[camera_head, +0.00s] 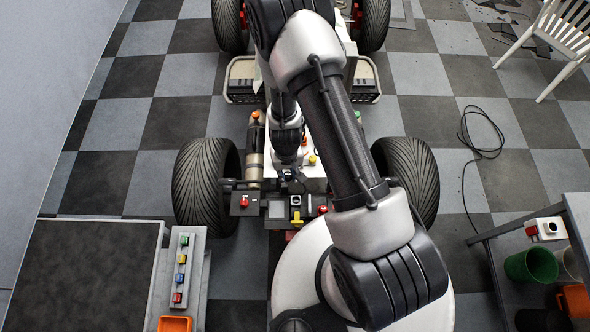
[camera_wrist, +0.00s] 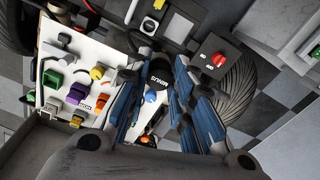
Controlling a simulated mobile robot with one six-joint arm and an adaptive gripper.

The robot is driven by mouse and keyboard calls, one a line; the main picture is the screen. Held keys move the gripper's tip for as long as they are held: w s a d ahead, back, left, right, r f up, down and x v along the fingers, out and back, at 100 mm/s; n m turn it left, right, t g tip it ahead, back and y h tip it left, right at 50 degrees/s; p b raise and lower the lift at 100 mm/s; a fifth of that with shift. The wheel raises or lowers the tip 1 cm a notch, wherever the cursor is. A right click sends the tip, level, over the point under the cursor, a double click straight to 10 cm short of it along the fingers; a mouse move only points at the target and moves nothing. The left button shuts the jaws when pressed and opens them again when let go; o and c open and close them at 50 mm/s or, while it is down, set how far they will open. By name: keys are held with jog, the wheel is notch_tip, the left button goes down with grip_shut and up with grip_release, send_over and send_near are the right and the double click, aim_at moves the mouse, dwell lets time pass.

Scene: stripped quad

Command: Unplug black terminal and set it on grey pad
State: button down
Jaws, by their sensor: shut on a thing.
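The black terminal (camera_wrist: 156,78), lettered MINUS, shows in the wrist view between the blue-grey fingers of my gripper (camera_wrist: 153,84). My gripper is shut on it. In the head view my gripper (camera_head: 291,178) is low at the vehicle's end, over the white panel's edge, and the terminal there is too small and covered to make out. Whether the terminal is still in its socket cannot be told. A flat dark grey surface (camera_head: 85,275) with a lighter rim lies at the lower left of the head view; I cannot tell if it is the grey pad.
The white panel (camera_wrist: 90,57) carries several coloured connectors close beside my fingers. A box with a red knob (camera_wrist: 213,58) and large tyres (camera_head: 206,186) flank the work area. A strip of coloured buttons (camera_head: 181,268) stands lower left; a shelf (camera_head: 520,225) stands right.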

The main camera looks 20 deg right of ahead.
jog(key=a+p, duration=0.2)
jog(key=a, duration=0.3)
jog(key=shift+a, duration=0.3)
notch_tip(320, 180, down, 22)
jog(key=b, duration=2.2)
jog(key=shift+f, duration=0.15)
notch_tip(320, 180, down, 4)
jog(key=b, duration=0.4)
jog(key=shift+w, duration=0.1)
jog(key=shift+f+b, duration=0.45)
jog(key=shift+f, duration=0.05)
